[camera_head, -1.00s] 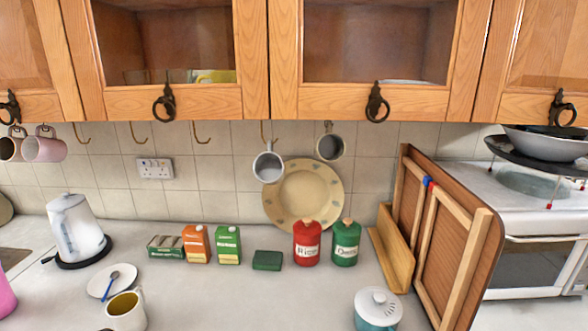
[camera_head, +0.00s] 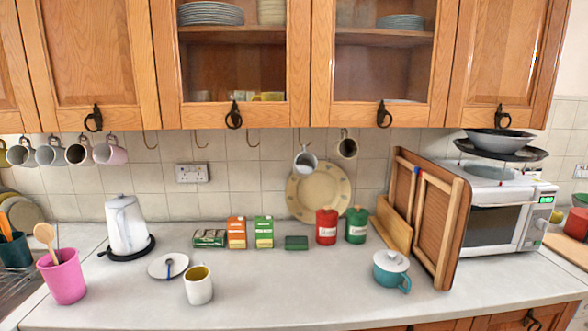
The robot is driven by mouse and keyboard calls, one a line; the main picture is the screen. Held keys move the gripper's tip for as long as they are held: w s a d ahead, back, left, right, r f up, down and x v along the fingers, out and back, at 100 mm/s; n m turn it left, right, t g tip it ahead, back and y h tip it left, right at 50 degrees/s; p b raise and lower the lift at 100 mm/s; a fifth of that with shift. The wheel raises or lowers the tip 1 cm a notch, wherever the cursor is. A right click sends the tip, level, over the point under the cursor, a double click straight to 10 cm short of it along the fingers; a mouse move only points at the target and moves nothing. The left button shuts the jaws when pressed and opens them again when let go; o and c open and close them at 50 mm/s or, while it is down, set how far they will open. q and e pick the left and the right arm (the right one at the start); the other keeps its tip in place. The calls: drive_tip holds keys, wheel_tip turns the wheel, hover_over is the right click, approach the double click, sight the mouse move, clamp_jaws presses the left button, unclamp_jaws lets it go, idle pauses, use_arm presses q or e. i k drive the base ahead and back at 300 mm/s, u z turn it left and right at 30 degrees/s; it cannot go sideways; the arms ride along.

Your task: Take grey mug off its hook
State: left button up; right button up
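Several mugs hang from hooks under the wall cupboards. To the right of centre, a pale grey-white mug (camera_head: 305,160) hangs on its hook in front of a round plate. Right of it hangs a greyer mug (camera_head: 347,148) with a dark brownish inside. At the left hang a pale grey mug (camera_head: 50,155), another greyish mug (camera_head: 21,155), a white mug with a dark inside (camera_head: 79,154) and a pink mug (camera_head: 110,153). I cannot tell for certain which one is the grey mug. Neither of my grippers is in view.
The counter holds a kettle (camera_head: 126,226), a white mug (camera_head: 198,287), a pink pot (camera_head: 64,277), small boxes, a red canister (camera_head: 326,227), a green canister (camera_head: 356,225) and a teal lidded pot (camera_head: 391,271). A wooden board (camera_head: 437,220) leans beside the microwave (camera_head: 507,218). The counter's front middle is clear.

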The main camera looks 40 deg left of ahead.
sight(306, 163)
drive_tip(key=u, duration=1.9)
drive_tip(key=i, duration=0.4)
drive_tip(key=u, duration=0.05)
